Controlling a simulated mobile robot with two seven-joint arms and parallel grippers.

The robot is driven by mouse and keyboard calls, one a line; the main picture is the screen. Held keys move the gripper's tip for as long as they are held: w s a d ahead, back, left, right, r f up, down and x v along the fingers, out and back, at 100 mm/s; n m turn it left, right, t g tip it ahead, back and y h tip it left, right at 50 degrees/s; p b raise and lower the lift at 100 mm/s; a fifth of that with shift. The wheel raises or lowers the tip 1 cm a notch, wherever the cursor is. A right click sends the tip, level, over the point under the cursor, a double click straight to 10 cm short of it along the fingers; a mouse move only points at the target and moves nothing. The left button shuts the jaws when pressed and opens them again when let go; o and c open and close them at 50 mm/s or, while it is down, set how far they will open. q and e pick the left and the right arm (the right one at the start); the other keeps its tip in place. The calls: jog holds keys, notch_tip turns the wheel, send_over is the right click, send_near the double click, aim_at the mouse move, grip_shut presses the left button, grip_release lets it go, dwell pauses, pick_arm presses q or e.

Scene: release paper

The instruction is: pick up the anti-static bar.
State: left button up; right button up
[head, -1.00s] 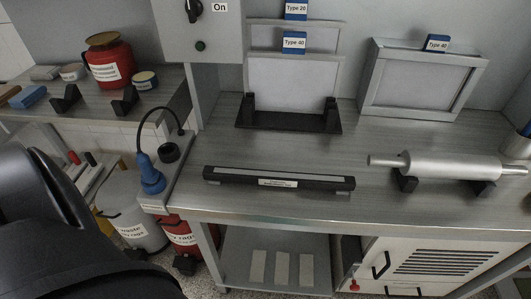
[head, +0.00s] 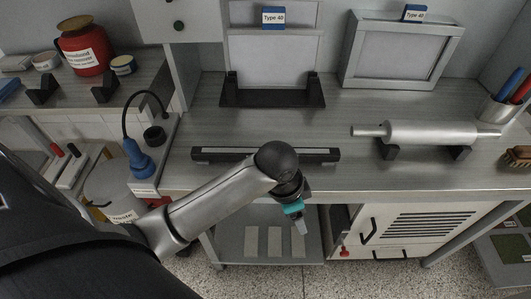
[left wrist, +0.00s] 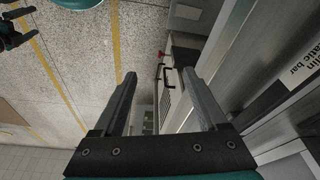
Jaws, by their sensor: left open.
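The anti-static bar (head: 222,154) is a long black bar with a pale strip on top. It lies on the grey workbench near the front edge in the head view. My left arm passes in front of its right part and hides its label. My left gripper (head: 299,226) hangs in front of the bench edge, apart from the bar. In the left wrist view the two fingers of the left gripper (left wrist: 160,95) are spread with nothing between them.
A metal roller (head: 430,133) rests on black supports to the right of the bar. A black rack (head: 272,93) with framed panels stands behind it. A blue device (head: 138,160) with a black cord is at the left. The bench between bar and rack is clear.

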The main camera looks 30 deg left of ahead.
pick_arm(q)
jog(key=w+a+r+m, duration=0.1)
jog(key=w+a+r, duration=0.2)
jog(key=w+a+r+m+g+y, duration=0.1)
jog(key=w+a+r, duration=0.2)
jog(key=w, duration=0.1)
jog(key=shift+w+a+r+m, duration=0.1)
jog(key=shift+a+r+m, duration=0.1)
jog(key=shift+m, duration=0.1)
jog(key=w+a+r+g+y, duration=0.1)
jog(key=w+a+r, duration=0.3)
jog(key=a+r, duration=0.55)
jog(key=f, duration=0.3)
jog(key=f+b, duration=0.1)
jog(key=f, duration=0.2)
jog(key=f+b, duration=0.1)
jog(key=f, duration=0.2)
jog(key=shift+s+d+f, duration=0.1)
jog(key=shift+d+f, duration=0.2)
notch_tip(320, 180, down, 5)
jog(key=shift+f+b, duration=0.15)
jog(key=shift+b, duration=0.65)
grip_shut()
